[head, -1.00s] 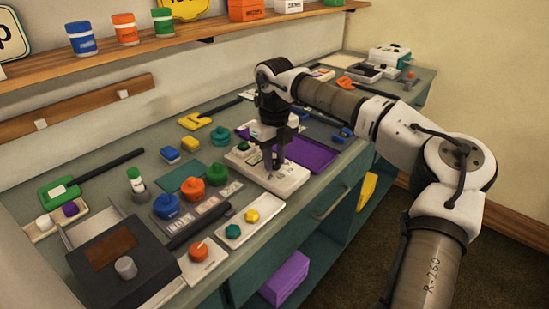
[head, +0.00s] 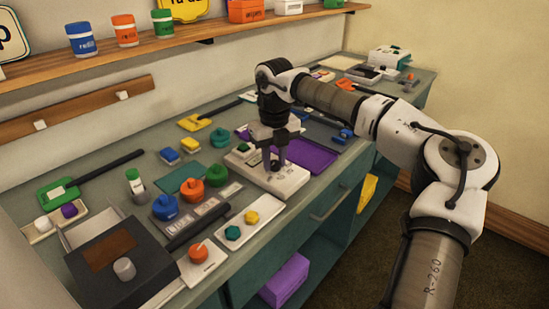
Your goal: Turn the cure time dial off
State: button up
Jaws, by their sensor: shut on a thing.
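A white control box (head: 289,181) stands near the front edge of the bench, in the middle of the head view. My gripper (head: 275,163) points straight down over it and is shut on a small dark dial (head: 275,167) on its top. The fingers hide most of the dial, so I cannot read its setting or any label. A dark green button (head: 243,148) sits on the left part of the same box.
A purple tray (head: 312,155) lies right behind the box. A black box with a grey knob (head: 124,268) is at the front left.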

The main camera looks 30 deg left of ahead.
aim_at(274, 162)
jog(key=o, duration=1)
jog(key=shift+r, duration=0.1)
notch_tip(274, 162, up, 14)
jog(key=shift+b, duration=0.3)
jog(key=shift+f, duration=0.2)
